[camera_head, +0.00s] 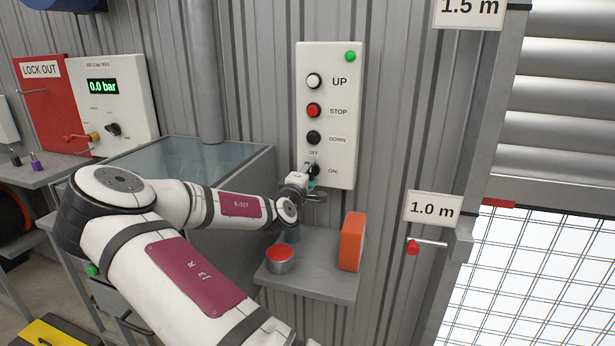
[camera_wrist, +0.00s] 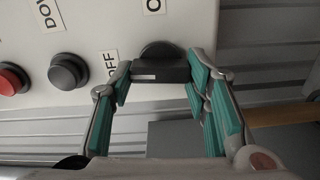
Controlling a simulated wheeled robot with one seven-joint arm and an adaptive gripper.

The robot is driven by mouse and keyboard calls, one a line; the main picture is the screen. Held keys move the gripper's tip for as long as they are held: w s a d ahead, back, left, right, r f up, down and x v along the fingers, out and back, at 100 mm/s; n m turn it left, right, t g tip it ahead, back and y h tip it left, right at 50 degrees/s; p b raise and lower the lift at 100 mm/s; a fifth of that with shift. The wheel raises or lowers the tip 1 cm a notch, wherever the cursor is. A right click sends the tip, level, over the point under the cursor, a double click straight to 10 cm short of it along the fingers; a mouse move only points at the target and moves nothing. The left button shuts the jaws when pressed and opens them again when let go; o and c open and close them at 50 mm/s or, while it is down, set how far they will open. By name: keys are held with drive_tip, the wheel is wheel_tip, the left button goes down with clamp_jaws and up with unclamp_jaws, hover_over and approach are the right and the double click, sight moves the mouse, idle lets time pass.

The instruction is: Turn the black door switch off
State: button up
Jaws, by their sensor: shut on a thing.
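The black door switch (camera_head: 312,170) is at the bottom of the white control panel (camera_head: 341,120), with OFF above it and ON to its right. My gripper (camera_head: 304,183) is at the switch and partly hides it. In the wrist view, the switch handle (camera_wrist: 162,72) lies between the teal pads of my gripper (camera_wrist: 160,76), which is shut on it. The handle lies level across that view. A white mark on its left end faces the OFF label side, and the ON label is above.
Black DOWN (camera_head: 314,138), red STOP (camera_head: 313,110) and white UP (camera_head: 314,81) buttons sit above the switch; a green lamp (camera_head: 350,56) tops the panel. Below, a grey shelf (camera_head: 318,284) holds an orange block (camera_head: 352,241) and a red-topped tin (camera_head: 280,259).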

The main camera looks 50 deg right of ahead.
drive_tip(key=shift+n, duration=0.7)
drive_tip(key=o, duration=1.2)
drive_tip(key=shift+c, duration=0.2)
drive_tip(key=shift+a, duration=0.1)
drive_tip(key=v, duration=1.2)
drive_tip(key=shift+f, duration=0.1)
